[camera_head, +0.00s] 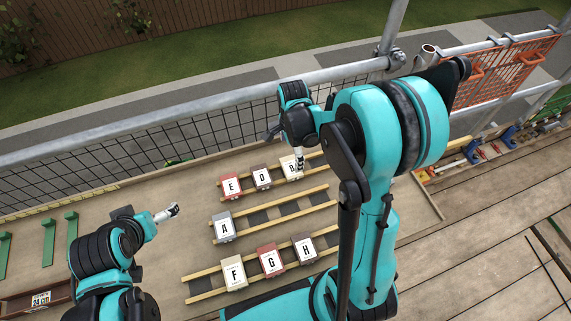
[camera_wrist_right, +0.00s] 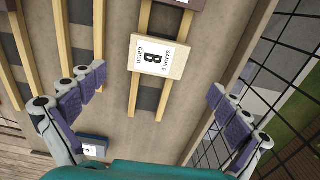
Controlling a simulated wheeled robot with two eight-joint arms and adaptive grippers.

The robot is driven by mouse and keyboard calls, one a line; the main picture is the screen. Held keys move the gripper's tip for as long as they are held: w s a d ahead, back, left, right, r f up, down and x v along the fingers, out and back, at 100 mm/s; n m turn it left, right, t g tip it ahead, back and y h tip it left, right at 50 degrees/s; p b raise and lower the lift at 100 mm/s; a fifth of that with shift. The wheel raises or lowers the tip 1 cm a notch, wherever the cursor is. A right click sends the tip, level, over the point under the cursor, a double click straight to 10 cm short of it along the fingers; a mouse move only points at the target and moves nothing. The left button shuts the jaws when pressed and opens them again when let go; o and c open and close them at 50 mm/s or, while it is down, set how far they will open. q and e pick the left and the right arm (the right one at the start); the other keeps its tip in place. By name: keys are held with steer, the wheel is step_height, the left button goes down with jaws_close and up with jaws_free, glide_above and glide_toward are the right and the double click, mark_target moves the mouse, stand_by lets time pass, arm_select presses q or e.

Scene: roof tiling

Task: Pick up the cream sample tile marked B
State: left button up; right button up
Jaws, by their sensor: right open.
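The cream sample tile marked B (camera_head: 287,172) lies at the right end of the far row of tiles on wooden battens, partly hidden by my right gripper (camera_head: 299,163). In the right wrist view the tile (camera_wrist_right: 175,68) lies flat across two battens, its label facing up. My right gripper (camera_wrist_right: 158,82) is open and empty, its purple-padded fingers wide apart on either side of the tile, without visible contact. My left gripper (camera_head: 172,211) is at the left over the board, away from the tiles; its opening is too small to judge.
Tile D (camera_head: 262,177) and red tile E (camera_head: 231,187) lie left of B. Tile A (camera_head: 223,227) is in the middle row; cream F (camera_head: 232,273), red G (camera_head: 271,260) and brown H (camera_head: 304,248) are nearest. A mesh guardrail (camera_head: 190,133) runs behind.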

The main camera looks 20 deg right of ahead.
mark_target(291, 166)
step_height(291, 166, down, 6)
steer(key=b, duration=0.2)
steer(key=shift+s+f+b, duration=0.15)
steer(key=shift+b, duration=0.2)
steer(key=c, duration=1.3)
